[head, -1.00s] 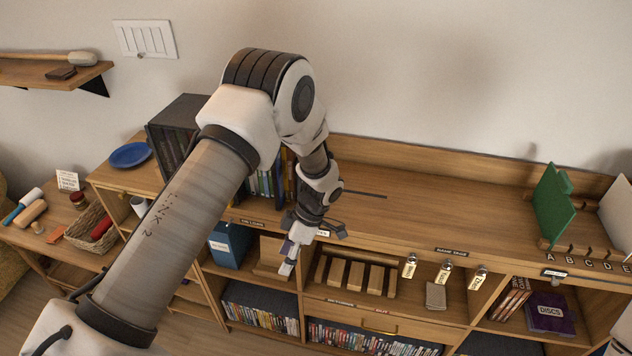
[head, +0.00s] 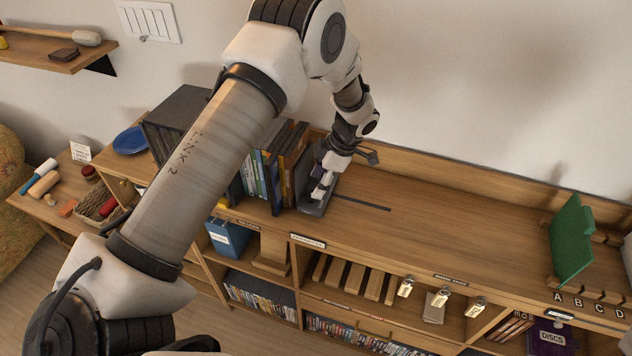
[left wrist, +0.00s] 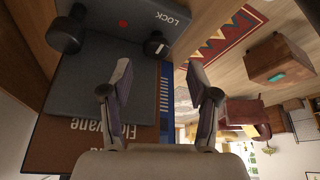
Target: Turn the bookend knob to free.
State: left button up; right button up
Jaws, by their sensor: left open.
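The bookend is a slate-grey plate standing at the right end of the row of cases, partly behind my left gripper in the head view (head: 316,209). In the left wrist view the bookend (left wrist: 100,85) fills the upper left, with the word LOCK on its base. Two dark rounded knob-like pieces show there, one (left wrist: 156,46) near the lettering and one (left wrist: 67,31) farther left. I cannot tell how they connect. My left gripper (left wrist: 160,78) is open and empty, its fingers just below the piece near LOCK. Contact is not visible. My right gripper is out of view.
Upright cases (head: 268,172) stand left of the bookend. A dark slot (head: 362,202) runs right along the wooden shelf top, which is clear up to a green divider (head: 571,240).

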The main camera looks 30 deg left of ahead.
pick_arm(q)
jog(key=x, duration=0.1)
jog(key=p+x, duration=0.1)
jog(key=shift+s+a+f, duration=0.2)
jog(key=shift+s+f, duration=0.05)
jog(key=shift+s, duration=0.1)
jog(key=shift+w+a+f, duration=0.1)
jog(key=shift+w+f, duration=0.6)
jog(key=shift+f, duration=0.25)
jog(key=shift+s+r, duration=0.1)
jog(key=shift+s, duration=0.05)
jog(key=shift+c, duration=0.7)
jog(key=shift+s+r, duration=0.15)
jog(key=shift+s, duration=0.05)
jog(key=c, duration=0.5)
jog(key=shift+s, duration=0.1)
grip_shut()
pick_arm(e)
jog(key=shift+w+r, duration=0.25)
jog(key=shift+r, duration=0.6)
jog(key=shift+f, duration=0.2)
